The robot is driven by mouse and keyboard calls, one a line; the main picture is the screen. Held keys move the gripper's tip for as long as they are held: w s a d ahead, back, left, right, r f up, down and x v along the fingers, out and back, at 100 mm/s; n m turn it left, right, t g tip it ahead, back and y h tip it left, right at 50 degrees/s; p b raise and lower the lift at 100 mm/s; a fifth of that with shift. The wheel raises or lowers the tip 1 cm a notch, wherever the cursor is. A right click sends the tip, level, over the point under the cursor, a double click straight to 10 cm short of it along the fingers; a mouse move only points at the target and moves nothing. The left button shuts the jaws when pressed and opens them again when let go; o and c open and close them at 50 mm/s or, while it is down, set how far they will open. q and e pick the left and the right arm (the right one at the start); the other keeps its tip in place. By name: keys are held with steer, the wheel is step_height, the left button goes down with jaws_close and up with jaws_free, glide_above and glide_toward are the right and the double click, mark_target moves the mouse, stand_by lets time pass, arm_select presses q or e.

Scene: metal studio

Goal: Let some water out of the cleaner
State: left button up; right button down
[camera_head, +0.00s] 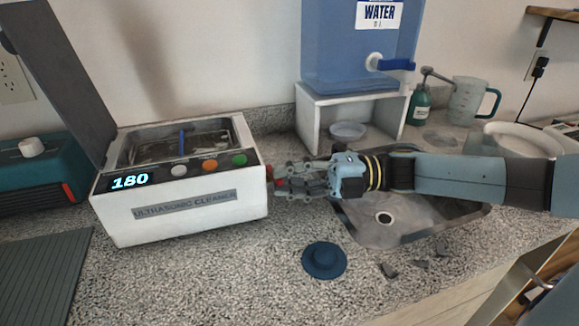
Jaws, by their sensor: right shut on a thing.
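The white ultrasonic cleaner (225,205) stands on the counter at the left, with its dark lid raised and its open basin (165,147) on top. Its display (129,181) reads 180. A small red part, seemingly the drain valve handle (279,183), is at the cleaner's right side. My right gripper (284,181) reaches in from the right and is shut on this red part. The fingers hide most of it, so I cannot tell how it is turned. My left gripper is not in view.
A sink (375,232) lies under and right of my right arm. A blue water tank (340,50) stands on a white stand (312,120) behind it. A dark blue round stopper (324,262) lies on the front counter. A teal device (35,170) stands at the left.

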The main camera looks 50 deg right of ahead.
steer(key=shift+a+r+m+t+h+p, duration=0.15)
steer(key=shift+a+m+t+h+p, duration=0.05)
steer(key=shift+m+t+h+p, duration=0.3)
steer(key=shift+a+r+m+t+h+p, duration=0.15)
steer(key=shift+m+t+h+p, duration=0.2)
steer(key=shift+p, duration=0.25)
steer(key=shift+a+f+m+t+h+p, duration=0.1)
steer(key=shift+f+m+t+h+p, duration=0.15)
steer(key=shift+t+h+p, duration=0.15)
steer(key=c, duration=1.4)
jaws_free()
steer(key=shift+o, duration=0.2)
steer(key=shift+s, duration=0.1)
steer(key=v, duration=1.2)
